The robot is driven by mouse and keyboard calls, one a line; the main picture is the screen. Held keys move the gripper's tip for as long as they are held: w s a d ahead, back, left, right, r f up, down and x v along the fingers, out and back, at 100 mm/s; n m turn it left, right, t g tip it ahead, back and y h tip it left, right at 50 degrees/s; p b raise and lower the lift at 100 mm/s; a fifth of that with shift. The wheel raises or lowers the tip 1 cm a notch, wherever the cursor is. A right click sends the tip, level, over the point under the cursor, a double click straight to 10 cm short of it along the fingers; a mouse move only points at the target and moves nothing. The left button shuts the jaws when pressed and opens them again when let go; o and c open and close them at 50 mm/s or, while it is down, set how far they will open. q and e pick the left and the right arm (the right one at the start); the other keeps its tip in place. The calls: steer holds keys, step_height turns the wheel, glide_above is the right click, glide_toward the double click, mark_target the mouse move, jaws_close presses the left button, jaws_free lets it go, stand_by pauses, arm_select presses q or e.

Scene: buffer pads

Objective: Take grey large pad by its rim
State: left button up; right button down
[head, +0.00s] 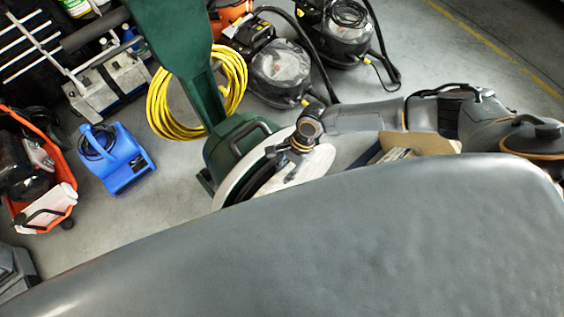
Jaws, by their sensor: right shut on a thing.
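The grey large pad (240,178) is a pale round disc at the middle of the head view, against the dark green floor machine. Its upper left rim shows as a light curved band, with a dark area inside it. My right gripper (283,163) comes in from the right on a grey arm, reaches over the pad, and is shut on it. The exact contact of the fingers is small and partly hidden. The pad's lower part is hidden by a large smooth grey surface in the foreground. My left gripper is not in view.
The green machine (180,45) has a coiled yellow cable (232,82). A blue blower (117,160) and an orange cart (60,198) stand at left. Vacuum cleaners (283,72) stand behind. An open cardboard box (425,142) is right of the pad. Grey floor is free between blower and machine.

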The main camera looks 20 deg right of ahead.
steer(key=s+p, duration=0.1)
steer(key=s, duration=0.1)
steer(key=s+d+p, duration=0.1)
steer(key=shift+r+p, duration=0.25)
steer(key=shift+p, duration=0.05)
steer(key=shift+s, duration=0.1)
stand_by(0.4)
